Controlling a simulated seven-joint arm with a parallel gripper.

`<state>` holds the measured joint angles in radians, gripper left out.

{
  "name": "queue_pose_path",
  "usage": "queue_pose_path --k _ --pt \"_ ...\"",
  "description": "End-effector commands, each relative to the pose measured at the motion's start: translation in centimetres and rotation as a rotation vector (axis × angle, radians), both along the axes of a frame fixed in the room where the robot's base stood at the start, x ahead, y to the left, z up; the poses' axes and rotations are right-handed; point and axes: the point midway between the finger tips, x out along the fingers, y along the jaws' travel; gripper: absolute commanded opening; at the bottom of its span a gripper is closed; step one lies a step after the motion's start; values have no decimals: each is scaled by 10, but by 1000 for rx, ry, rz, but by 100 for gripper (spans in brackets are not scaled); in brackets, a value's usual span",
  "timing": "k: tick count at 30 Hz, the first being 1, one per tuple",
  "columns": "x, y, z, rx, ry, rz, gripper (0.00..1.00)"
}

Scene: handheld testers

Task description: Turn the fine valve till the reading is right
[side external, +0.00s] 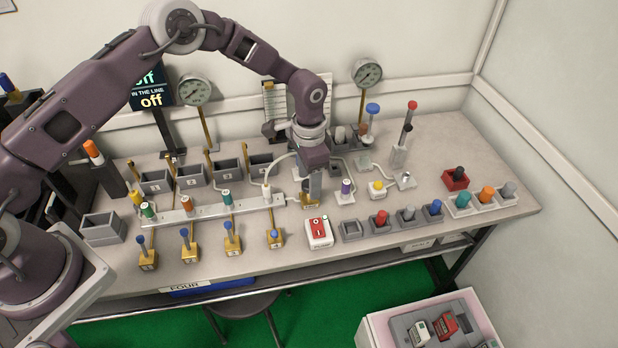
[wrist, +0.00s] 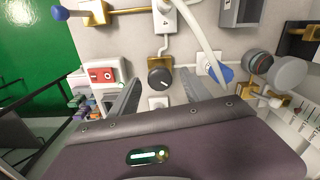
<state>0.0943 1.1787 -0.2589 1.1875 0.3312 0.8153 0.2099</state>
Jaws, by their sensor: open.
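A black round knob with a white mark (wrist: 160,78) sits on a brass base in the wrist view. It looks like the fine valve, though no label on it is readable. In the side external view the brass base (side external: 310,203) shows under my gripper, and the knob is hidden. My gripper (side external: 313,196) points down over it. In the wrist view my open gripper (wrist: 163,92) has a finger on each side of the knob; I cannot tell whether they touch it. Two dial gauges, left (side external: 195,90) and right (side external: 367,73), stand at the back. The dark screen (side external: 151,88) reads "off" twice, with "IN THE LINE" between.
A white box with a red face (side external: 319,232) stands just in front of my gripper. A purple-topped part (side external: 347,187) and a yellow button (side external: 377,187) are close on the right. A white hose (side external: 281,163) curves close on the left. Brass valves with blue handles (side external: 232,240) line the front left.

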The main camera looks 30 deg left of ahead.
Motion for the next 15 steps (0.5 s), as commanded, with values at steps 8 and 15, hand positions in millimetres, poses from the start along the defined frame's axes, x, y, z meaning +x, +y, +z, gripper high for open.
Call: queue_pose_path --k 8,15 --pt "0 0 -2 0 0 0 52" --pt "0 0 -2 0 0 1 4"
